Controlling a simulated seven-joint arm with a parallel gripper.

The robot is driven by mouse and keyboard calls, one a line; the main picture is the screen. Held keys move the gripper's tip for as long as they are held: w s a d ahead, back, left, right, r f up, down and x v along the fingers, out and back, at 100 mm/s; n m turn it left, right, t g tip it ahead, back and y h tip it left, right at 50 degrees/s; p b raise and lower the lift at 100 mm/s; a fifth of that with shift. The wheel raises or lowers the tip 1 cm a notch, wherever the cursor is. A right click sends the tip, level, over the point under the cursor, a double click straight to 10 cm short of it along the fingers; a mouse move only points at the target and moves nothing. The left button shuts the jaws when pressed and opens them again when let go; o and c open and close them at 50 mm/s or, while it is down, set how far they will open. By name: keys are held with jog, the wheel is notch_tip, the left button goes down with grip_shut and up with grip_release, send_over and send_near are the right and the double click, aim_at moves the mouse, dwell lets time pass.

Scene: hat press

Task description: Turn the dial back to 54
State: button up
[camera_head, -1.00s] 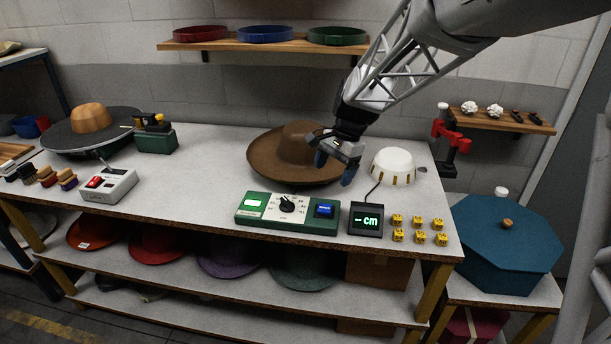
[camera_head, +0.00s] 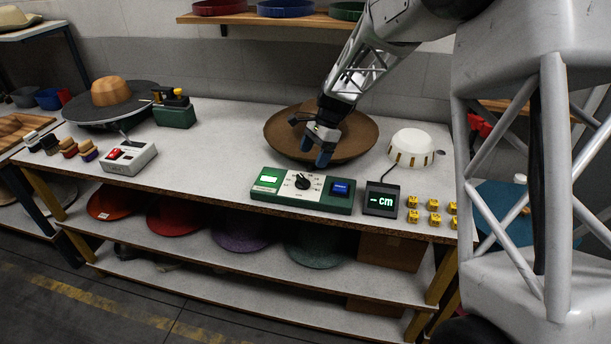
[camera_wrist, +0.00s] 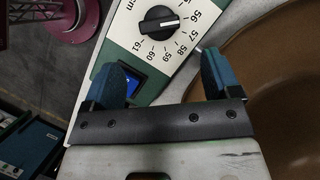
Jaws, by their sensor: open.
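The dial (camera_head: 302,182) is a black round knob on a green and white control panel (camera_head: 260,192) at the bench's front edge. In the wrist view the dial (camera_wrist: 158,22) has a white line across it, and printed numbers from about 56 to 61 run around its side. I cannot tell surely which number it points to.
A blue button (camera_head: 341,188) sits right of the dial. A grey box with a red switch (camera_head: 128,157) is at left, with clear bench between.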

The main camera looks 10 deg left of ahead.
aim_at(302, 176)
jog(key=shift+f, duration=0.1)
jog(key=shift+x, duration=3.8)
jog(key=c, duration=0.9)
jog(key=shift+w+n, duration=0.1)
jog(key=shift+n, duration=0.4)
jog(key=n, duration=0.1)
jog(key=n+h, duration=0.1)
jog(key=n, duration=0.1)
jog(key=n+g+h, duration=0.1)
jog(key=n, duration=0.1)
jog(key=shift+w+a, duration=0.1)
jog(key=shift+a, duration=0.15)
jog(key=n+h, duration=0.1)
jog(key=n, duration=0.3)
jog(key=n+h, duration=0.1)
jog(key=n, duration=0.1)
jog(key=shift+a+h, duration=0.25)
jog(key=shift+h, duration=0.05)
jog(key=shift+n, duration=0.3)
